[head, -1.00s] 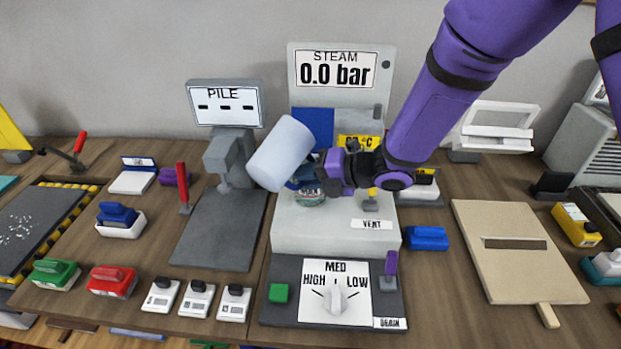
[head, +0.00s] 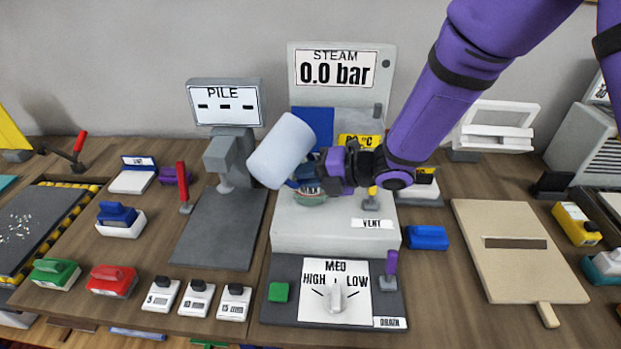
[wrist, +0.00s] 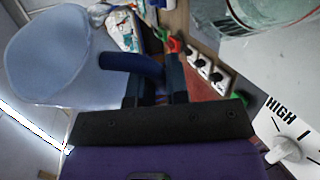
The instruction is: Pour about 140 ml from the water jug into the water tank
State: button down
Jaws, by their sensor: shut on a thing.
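The water jug (head: 281,151) is a pale blue-white cylinder, tilted well over to the left above the steam unit. It also shows large at the left of the wrist view (wrist: 60,58), with its dark blue handle (wrist: 132,64) between my fingers. My gripper (wrist: 155,88) is shut on that handle; in the head view, my gripper (head: 322,170) is partly hidden behind the jug and wrist. The water tank (head: 311,198) is a round greenish opening in the unit's top, below the jug. Its rim shows at the wrist view's top right (wrist: 262,22). No stream is clearly visible.
The steam unit's display (head: 336,70) reads 0.0 bar. A vent lever (head: 371,200) stands right of the tank, and a dial (head: 335,296) sits in front. The grey PILE stand (head: 222,165) is close on the jug's left. A blue block (head: 428,238) lies at right.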

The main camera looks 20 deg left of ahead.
jog(key=shift+s+a+f+n, duration=0.15)
jog(key=shift+s+n, duration=0.1)
jog(key=shift+n, duration=0.15)
jog(key=shift+w+f+n+t+h, duration=0.15)
jog(key=shift+w+n+t+h, duration=0.15)
jog(key=shift+t, duration=0.1)
jog(key=shift+w+d+r+n+t, duration=0.2)
jog(key=shift+w+n+t, duration=0.05)
jog(key=shift+n+t, duration=0.15)
jog(key=shift+w+r+h, duration=0.1)
jog(key=shift+r+h, duration=0.2)
jog(key=shift+w+f+n, duration=0.1)
jog(key=shift+n, duration=0.2)
jog(key=shift+d+t, duration=0.1)
jog(key=shift+t, duration=0.2)
jog(key=shift+w, duration=0.15)
jog(key=shift+w+f+n, duration=0.1)
jog(key=shift+n, duration=0.2)
